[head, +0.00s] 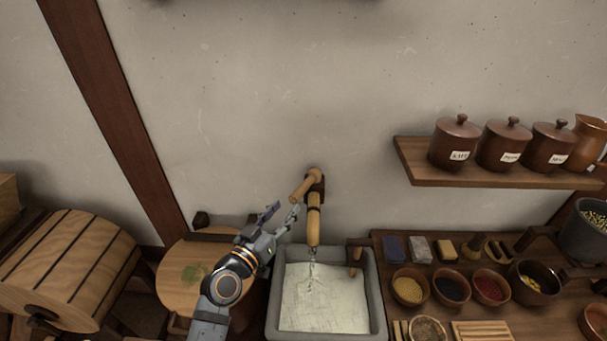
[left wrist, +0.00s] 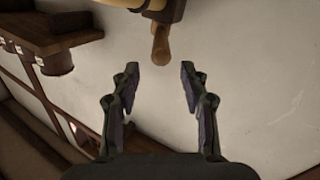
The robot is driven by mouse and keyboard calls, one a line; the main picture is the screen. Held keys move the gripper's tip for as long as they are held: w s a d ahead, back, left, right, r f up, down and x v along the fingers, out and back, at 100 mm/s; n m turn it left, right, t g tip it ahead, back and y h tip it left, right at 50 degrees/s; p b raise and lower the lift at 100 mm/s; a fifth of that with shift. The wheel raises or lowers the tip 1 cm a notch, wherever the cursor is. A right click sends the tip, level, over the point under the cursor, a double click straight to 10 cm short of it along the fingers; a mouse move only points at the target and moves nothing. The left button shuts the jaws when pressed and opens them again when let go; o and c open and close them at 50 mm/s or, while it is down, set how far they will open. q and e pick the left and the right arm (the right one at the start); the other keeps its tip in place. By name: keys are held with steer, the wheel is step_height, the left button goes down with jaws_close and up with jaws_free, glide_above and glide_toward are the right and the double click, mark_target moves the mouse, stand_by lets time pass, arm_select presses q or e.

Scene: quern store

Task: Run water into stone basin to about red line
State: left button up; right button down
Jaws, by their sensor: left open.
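The stone basin (head: 378,300) is a grey square trough below the wall. A wooden spout (head: 313,222) comes out over its back edge, and a thin stream of water (head: 312,265) falls from it into the basin. I cannot make out the red line or the water level. A wooden tap handle (head: 304,187) sits above the spout, angled to the left. My left gripper (head: 280,213) is open and empty, just left of the spout. In the left wrist view the handle (left wrist: 161,45) is beyond the open fingertips (left wrist: 160,78), apart from them. My right gripper is out of view.
A round wooden lid (head: 185,275) and a barrel (head: 70,265) stand left of the basin. A wooden peg (head: 355,262) is at its right rim. A table with several bowls (head: 409,288) is on the right, below a shelf (head: 420,175) with jars.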

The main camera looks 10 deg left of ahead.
arm_select(q)
steer(key=shift+f, duration=0.15)
steer(key=p, duration=0.3)
glide_toward(311, 177)
steer(key=x, duration=0.5)
steer(key=shift+w+a+f, duration=0.15)
steer(key=shift+w+f, duration=0.1)
steer(key=shift+f, duration=0.05)
jaws_close()
